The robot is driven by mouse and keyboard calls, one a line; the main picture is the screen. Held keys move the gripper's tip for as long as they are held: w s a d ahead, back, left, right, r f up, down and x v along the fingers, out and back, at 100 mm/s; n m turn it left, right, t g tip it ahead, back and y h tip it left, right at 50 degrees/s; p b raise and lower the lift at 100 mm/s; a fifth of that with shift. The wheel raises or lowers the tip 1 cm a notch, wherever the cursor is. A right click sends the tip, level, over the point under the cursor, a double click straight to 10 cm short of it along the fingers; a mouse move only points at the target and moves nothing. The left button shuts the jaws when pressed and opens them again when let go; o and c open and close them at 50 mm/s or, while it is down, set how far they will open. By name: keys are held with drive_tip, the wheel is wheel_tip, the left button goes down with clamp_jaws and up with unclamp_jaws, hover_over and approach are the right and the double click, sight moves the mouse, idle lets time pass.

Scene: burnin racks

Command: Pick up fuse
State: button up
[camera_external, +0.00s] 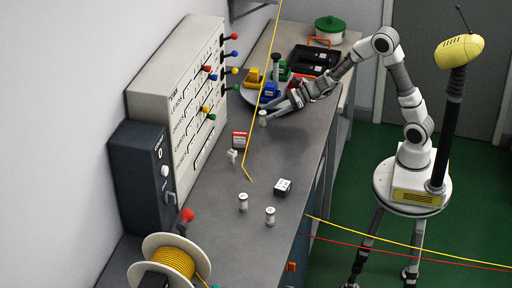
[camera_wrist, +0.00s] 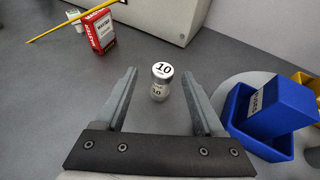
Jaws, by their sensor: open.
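A small white-and-silver fuse (camera_wrist: 161,82) marked "10" stands upright on the grey bench in the wrist view. It lies between and slightly beyond the two fingers of my gripper (camera_wrist: 161,98), which is open, with clear gaps on both sides. In the external view the same fuse (camera_external: 263,118) stands at the far part of the bench, by the tip of my gripper (camera_external: 278,114). Two similar fuses (camera_external: 243,202) and (camera_external: 270,215) stand nearer the camera, and a smaller white piece (camera_external: 232,156) stands by the red box.
A blue bin (camera_wrist: 240,120) is close to the right finger. A round tray (camera_external: 250,98) holds coloured bins. A panel (camera_external: 180,100) lines the wall. A small white-black box (camera_external: 283,187) sits mid-bench.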

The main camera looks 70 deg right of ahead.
sight(255, 126)
drive_tip(key=shift+w+a+f, duration=0.3)
drive_tip(key=shift+w, duration=0.3)
drive_tip(key=x, duration=0.4)
drive_tip(key=shift+d+f+b, duration=0.15)
drive_tip(key=shift+f+b, duration=0.25)
drive_tip(key=shift+w+a+f, duration=0.15)
drive_tip(key=shift+w+a, duration=0.1)
drive_tip(key=shift+w, duration=0.25)
clamp_jaws()
